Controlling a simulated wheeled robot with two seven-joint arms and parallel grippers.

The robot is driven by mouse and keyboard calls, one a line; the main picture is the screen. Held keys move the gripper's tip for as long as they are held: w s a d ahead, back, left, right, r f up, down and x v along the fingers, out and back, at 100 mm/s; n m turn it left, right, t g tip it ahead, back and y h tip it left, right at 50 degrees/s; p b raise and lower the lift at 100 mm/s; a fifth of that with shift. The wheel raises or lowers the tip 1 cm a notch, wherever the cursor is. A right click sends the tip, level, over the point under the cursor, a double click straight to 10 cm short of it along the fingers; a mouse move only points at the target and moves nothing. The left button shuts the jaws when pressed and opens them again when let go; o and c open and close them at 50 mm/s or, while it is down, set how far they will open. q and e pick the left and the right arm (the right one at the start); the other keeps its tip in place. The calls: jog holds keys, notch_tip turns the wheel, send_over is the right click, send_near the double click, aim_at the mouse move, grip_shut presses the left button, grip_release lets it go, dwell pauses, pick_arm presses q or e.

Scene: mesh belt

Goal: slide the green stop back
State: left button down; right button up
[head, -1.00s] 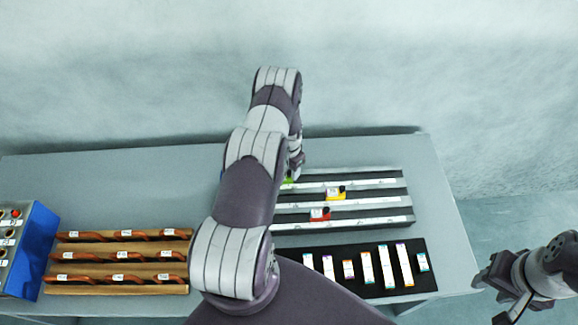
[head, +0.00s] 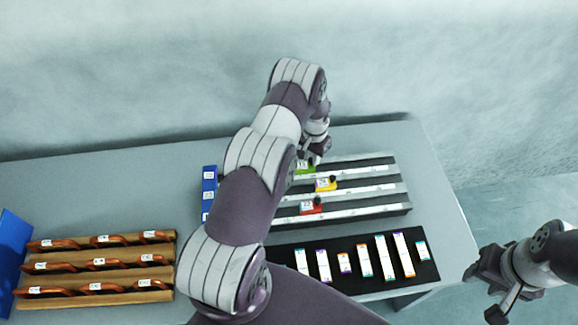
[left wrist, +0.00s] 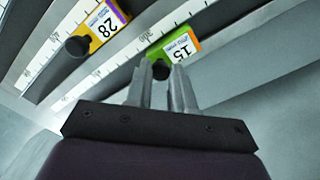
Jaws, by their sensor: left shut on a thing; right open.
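The green stop (head: 306,168) sits on the rearmost rail of the rack in the head view. It carries a white label reading 15 and also shows in the left wrist view (left wrist: 183,48). My left gripper (head: 318,152) is at its small dark knob; in the left wrist view its fingers (left wrist: 168,72) are shut around this knob, which is partly hidden between them. The yellow stop (head: 326,184), labelled 28, is on the middle rail, and the red stop (head: 311,206) on the front rail. My right gripper (head: 485,275) is open and empty off the table's right edge.
White scale strips run along the rails. A blue labelled block (head: 209,190) stands left of the rack. A black mat (head: 435,268) with several coloured strips lies in front. A wooden rack (head: 100,292) with orange handles is at left. The table behind is clear.

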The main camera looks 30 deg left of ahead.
pick_arm(q)
jog(key=shift+w+d+f, duration=0.1)
jog(key=shift+w+d, duration=0.35)
jog(key=shift+d, duration=0.1)
jog(key=c, duration=1)
grip_release()
pick_arm(e)
jog(key=shift+f, duration=0.45)
pick_arm(q)
jog(key=shift+r, duration=0.25)
